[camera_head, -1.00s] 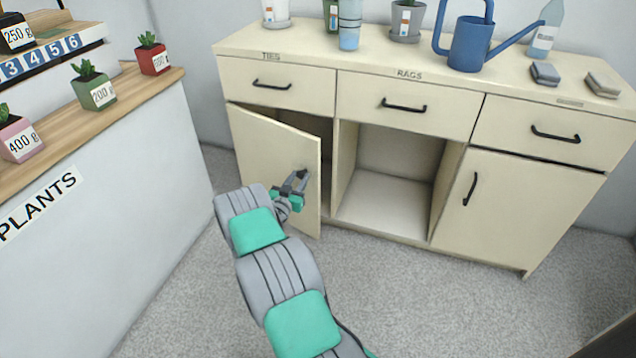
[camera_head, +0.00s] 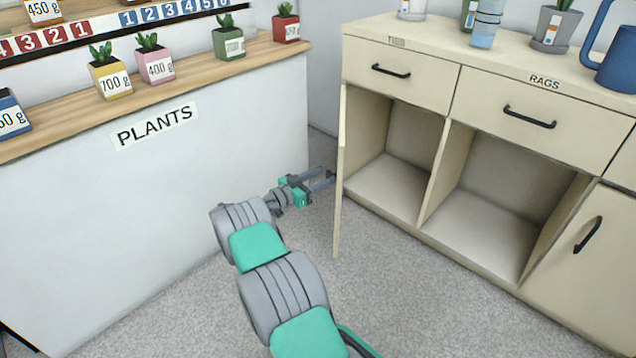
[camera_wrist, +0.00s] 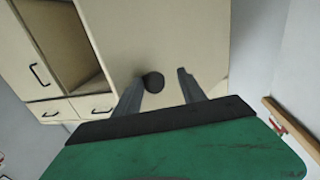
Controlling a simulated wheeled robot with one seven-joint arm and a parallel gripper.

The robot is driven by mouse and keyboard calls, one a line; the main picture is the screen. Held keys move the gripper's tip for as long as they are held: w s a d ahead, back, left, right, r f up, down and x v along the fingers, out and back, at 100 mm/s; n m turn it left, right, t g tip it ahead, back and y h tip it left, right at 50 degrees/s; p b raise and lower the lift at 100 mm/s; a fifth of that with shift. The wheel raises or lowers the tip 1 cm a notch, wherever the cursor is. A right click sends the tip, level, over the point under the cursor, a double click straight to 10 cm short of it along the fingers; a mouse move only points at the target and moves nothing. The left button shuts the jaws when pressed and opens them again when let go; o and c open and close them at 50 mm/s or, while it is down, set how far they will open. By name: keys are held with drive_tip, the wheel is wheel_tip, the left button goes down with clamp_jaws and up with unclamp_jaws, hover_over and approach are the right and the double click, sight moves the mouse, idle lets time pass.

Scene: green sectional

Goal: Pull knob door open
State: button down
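The cream cabinet door (camera_head: 340,205) stands swung wide open, seen nearly edge-on in the head view, at the left end of the cream cabinet (camera_head: 470,215). My gripper (camera_head: 325,181) is at the door's outer face, on its left side. In the wrist view the dark round knob (camera_wrist: 154,82) shows between the two spread fingers of my gripper (camera_wrist: 160,88), nearer the left finger, with a clear gap to the right one. I cannot tell whether the left finger touches it. The knob is not visible in the head view.
The white plants counter (camera_head: 200,185) with potted cacti stands close left of my gripper. The left compartment (camera_head: 390,185) is open and empty, as is the middle one (camera_head: 485,225). A handled door (camera_head: 585,245) is closed at right. Grey floor (camera_head: 400,310) lies clear in front.

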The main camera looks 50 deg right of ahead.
drive_tip(key=shift+w+d+r, duration=0.2)
drive_tip(key=shift+w+r, duration=0.45)
drive_tip(key=shift+w, duration=0.2)
drive_tip(key=c, duration=1.1)
unclamp_jaws()
drive_tip(key=shift+o, duration=0.2)
drive_tip(key=shift+f, duration=0.1)
drive_tip(key=shift+w, duration=0.1)
drive_tip(key=shift+f, duration=0.1)
